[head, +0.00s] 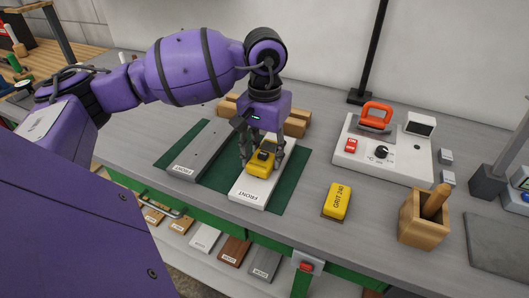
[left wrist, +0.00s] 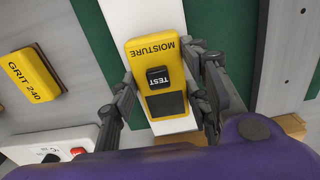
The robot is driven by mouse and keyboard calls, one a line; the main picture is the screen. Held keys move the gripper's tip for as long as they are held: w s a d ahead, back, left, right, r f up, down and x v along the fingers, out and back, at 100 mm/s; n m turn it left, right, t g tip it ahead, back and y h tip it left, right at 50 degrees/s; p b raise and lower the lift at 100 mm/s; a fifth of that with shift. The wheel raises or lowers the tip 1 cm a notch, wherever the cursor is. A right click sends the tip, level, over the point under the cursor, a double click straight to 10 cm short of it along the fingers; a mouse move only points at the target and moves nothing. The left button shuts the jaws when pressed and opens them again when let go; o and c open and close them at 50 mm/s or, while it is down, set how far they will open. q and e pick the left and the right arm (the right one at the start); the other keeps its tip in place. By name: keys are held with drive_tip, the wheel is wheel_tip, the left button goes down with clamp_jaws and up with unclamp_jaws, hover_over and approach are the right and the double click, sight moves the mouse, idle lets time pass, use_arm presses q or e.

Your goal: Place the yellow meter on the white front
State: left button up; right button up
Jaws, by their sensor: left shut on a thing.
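The yellow meter (head: 261,160), marked MOISTURE with a black TEST button, is between the fingers of my left gripper (head: 262,157). It also shows in the left wrist view (left wrist: 152,60), with the gripper's fingers (left wrist: 166,100) shut on its two sides. The meter is over the white board (head: 247,190) marked FRONT, toward its near half; whether it touches the board I cannot tell. My right gripper is not in view.
A yellow GRIT 240 block (head: 337,201) lies right of the mat. Behind it stands a white device (head: 350,158) with an orange handle. A wooden holder (head: 423,222) stands at the right. Wooden blocks (head: 297,122) lie behind the boards. Board samples sit on a shelf below.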

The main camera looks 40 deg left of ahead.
sight(265, 151)
use_arm(q)
drive_tip(key=shift+f, duration=0.1)
drive_tip(key=shift+f, duration=0.15)
drive_tip(key=o, duration=1.3)
wheel_tip(265, 151, up, 12)
drive_tip(key=shift+r, duration=0.15)
